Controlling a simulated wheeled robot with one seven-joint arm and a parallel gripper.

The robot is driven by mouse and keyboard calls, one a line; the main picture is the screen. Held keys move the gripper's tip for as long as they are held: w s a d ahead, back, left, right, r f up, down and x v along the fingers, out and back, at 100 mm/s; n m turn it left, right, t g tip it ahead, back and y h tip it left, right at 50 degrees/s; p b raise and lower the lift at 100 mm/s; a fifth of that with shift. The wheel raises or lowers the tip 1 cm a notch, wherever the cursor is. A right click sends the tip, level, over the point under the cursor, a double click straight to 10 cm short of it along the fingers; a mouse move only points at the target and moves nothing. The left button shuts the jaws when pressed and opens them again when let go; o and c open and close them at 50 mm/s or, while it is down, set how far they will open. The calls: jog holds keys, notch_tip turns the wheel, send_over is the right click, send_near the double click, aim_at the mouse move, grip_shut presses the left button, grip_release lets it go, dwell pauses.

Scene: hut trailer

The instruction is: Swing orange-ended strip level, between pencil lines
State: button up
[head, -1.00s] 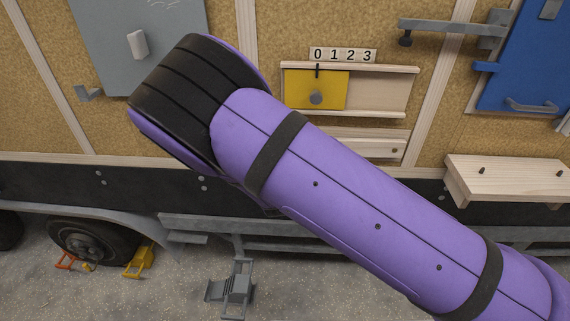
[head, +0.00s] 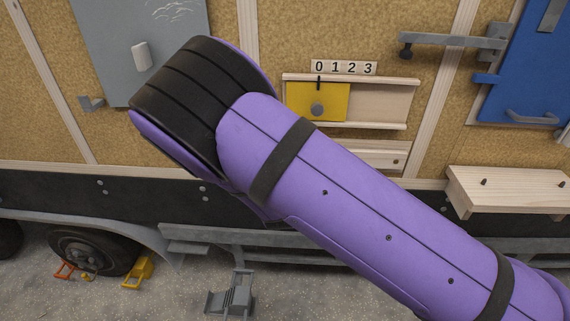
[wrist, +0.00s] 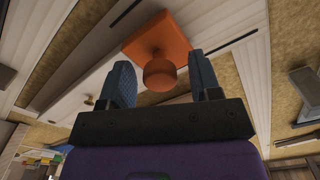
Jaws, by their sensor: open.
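The orange end (wrist: 158,40) of the strip shows in the wrist view as a square plate with a round orange knob (wrist: 160,73) standing out from it. My gripper (wrist: 163,82) is open, with one blue finger on each side of the knob. I cannot tell whether either finger touches it. Dark thin lines, perhaps the pencil lines, show at upper left (wrist: 127,12) and right (wrist: 232,42) of the orange plate. In the head view, my purple arm hides the gripper and the orange end. A pale wooden strip (head: 372,156) with a bolt near its right end shows beyond the arm.
Above the pale strip is a yellow sliding panel (head: 325,103) in wooden rails, under a 0-1-2-3 scale (head: 343,67). A wooden shelf (head: 508,188) with pegs juts out at right. A blue door (head: 530,75) and grey panel (head: 140,30) flank the area.

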jog(key=s, duration=1)
jog(key=shift+a, duration=0.15)
jog(key=shift+w, duration=0.1)
jog(key=d+r+g+y, duration=0.2)
jog(key=d+r+g, duration=0.3)
jog(key=d+r, duration=0.45)
jog(key=d+r+g+y, duration=0.2)
jog(key=d+r+g, duration=0.3)
jog(key=r, duration=0.7)
jog(key=s+d+r+n+g+h, duration=0.1)
jog(key=s+d+r+n, duration=0.1)
jog(key=s+d+r, duration=0.3)
jog(key=s+d+r+n+g+h, duration=0.1)
jog(key=s+d+r, duration=0.5)
jog(key=s+d, duration=0.7)
jog(key=s+n+h, duration=0.1)
jog(key=s+n, duration=0.1)
jog(key=s, duration=0.4)
jog(key=shift+s+d+n+g, duration=0.2)
jog(key=shift+s+n+g, duration=0.1)
jog(key=shift+g, duration=0.1)
jog(key=shift+r, duration=0.1)
jog(key=shift+c, duration=0.5)
